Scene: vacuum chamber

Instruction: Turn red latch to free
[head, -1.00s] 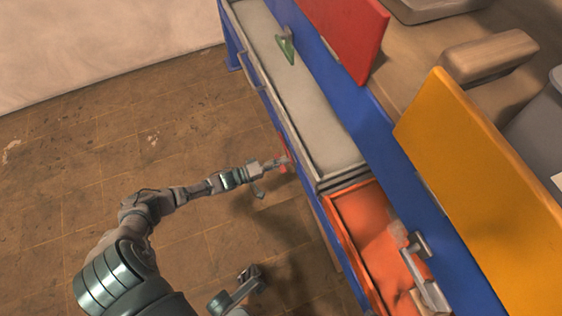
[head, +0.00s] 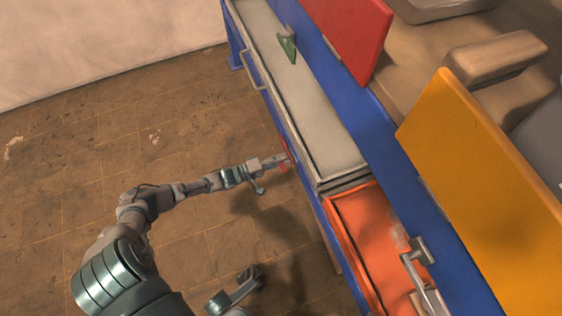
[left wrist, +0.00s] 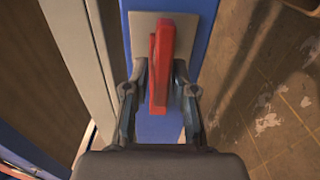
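The red latch (left wrist: 160,65) stands upright in the left wrist view, on a pale plate (left wrist: 141,28) fixed to a blue panel. In the head view the latch (head: 285,153) is a small red patch on the front of the blue cabinet, partly covered by my left gripper (head: 276,161). In the wrist view my left gripper (left wrist: 160,85) has one finger on each side of the latch. The fingers are apart, with narrow gaps to the red part, so a grip does not show. Grey jointed parts at the bottom of the head view may be my right gripper; its state is unclear.
An orange drawer (head: 343,232) stands to the right of the latch, with a pale compartment (head: 310,115) holding a green piece (head: 288,47) behind it. Red (head: 350,35) and yellow (head: 480,150) panels rise on the cabinet. The floor (head: 90,140) at left is clear.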

